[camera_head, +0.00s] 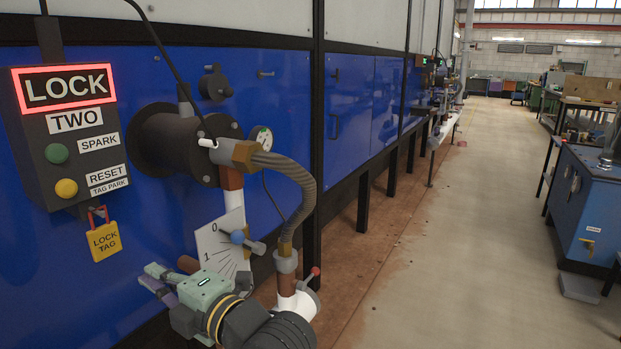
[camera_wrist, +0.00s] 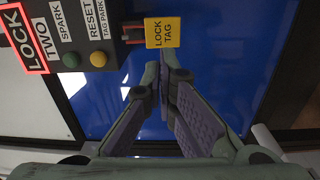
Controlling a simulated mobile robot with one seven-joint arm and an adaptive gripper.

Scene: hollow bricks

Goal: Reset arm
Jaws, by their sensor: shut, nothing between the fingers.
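My gripper (camera_head: 149,276) is at the lower left in the head view, in front of the blue panel and below the lock tag. In the wrist view its fingers (camera_wrist: 161,72) come together at the tips, shut and empty. The yellow lock tag (camera_head: 105,241) hangs by a red shackle under the dark control box (camera_head: 68,135). In the wrist view the tag (camera_wrist: 162,32) lies just beyond the fingertips; no contact shows. The box carries a red-framed LOCK sign, a TWO label, a green SPARK button (camera_head: 56,153) and a yellow RESET button (camera_head: 66,188).
Blue cabinets (camera_head: 349,105) line the wall. The floor (camera_head: 450,240) to the right is clear up to a blue workbench (camera_head: 592,205).

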